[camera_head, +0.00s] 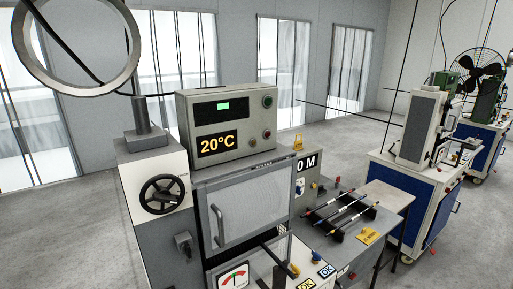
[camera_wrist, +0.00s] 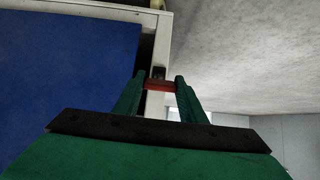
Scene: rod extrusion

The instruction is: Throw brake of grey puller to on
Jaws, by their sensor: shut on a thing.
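My gripper (camera_wrist: 161,88) shows in the wrist view with green fingers. It is shut on a small red piece (camera_wrist: 160,84) that spans the gap between the fingertips. A small dark part sits just beyond the red piece, beside a white frame post. I cannot tell for sure whether the red piece is the brake handle. In the head view, the grey puller (camera_head: 424,125) stands upright on a white-and-blue cabinet (camera_head: 403,202) at the right.
A blue panel (camera_wrist: 70,80) in a white frame fills the wrist view's left; grey floor lies open at right. In the head view, a grey oven unit (camera_head: 245,205) with a 20°C display stands in front. A green machine (camera_head: 486,97) stands behind the grey puller.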

